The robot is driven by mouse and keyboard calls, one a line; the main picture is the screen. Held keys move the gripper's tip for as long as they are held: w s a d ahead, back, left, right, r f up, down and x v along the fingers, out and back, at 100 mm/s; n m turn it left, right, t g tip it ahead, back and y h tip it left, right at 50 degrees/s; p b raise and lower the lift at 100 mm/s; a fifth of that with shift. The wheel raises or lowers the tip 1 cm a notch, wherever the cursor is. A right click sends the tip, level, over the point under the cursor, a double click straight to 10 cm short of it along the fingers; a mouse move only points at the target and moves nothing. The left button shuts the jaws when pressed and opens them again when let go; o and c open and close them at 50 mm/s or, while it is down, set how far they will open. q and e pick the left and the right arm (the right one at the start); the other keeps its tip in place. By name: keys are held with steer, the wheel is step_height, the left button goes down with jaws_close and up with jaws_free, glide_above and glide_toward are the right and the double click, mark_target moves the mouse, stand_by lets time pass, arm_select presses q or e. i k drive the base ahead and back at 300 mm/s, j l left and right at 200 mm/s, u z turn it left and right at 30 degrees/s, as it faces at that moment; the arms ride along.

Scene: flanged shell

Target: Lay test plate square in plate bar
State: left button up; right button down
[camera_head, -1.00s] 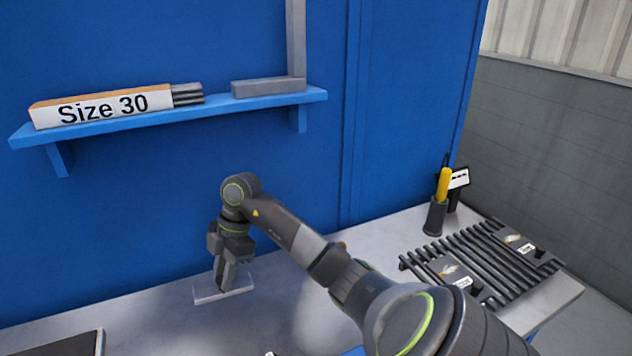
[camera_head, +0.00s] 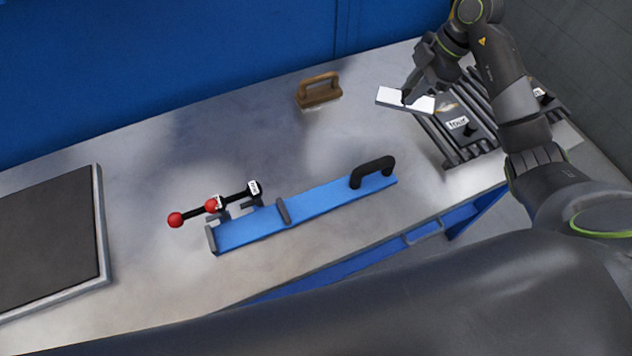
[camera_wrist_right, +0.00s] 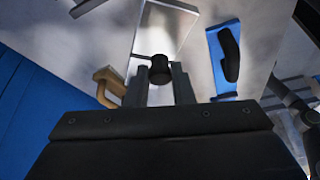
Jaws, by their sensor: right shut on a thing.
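The test plate (camera_head: 388,96) is a flat pale metal strip. My right gripper (camera_head: 408,93) is shut on it, seemingly by a dark knob (camera_wrist_right: 160,70) that shows between the fingers in the right wrist view. The plate (camera_wrist_right: 166,28) is held near the left edge of the slatted rack; its exact height is unclear. The plate bar (camera_head: 325,202) is a long blue bar with a black handle at its right end and grey cross pieces towards its left. It lies on the bench, left of and nearer than the plate. My left gripper is not in view.
A wooden-handled block (camera_head: 320,92) stands at the back. A dark framed slab (camera_head: 50,240) lies at left. The slatted rack (camera_head: 470,125) holds labelled dark blocks at right.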

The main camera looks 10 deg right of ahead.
mark_target(249, 226)
steer(key=z, duration=0.2)
steer(key=u, duration=0.85)
steer(key=k+l+u, duration=0.2)
steer(key=u, duration=0.2)
steer(key=k+l+u, duration=0.1)
steer(key=u, duration=0.3)
steer(key=k+u, duration=0.5)
steer(key=k, duration=0.4)
steer(key=i, duration=0.25)
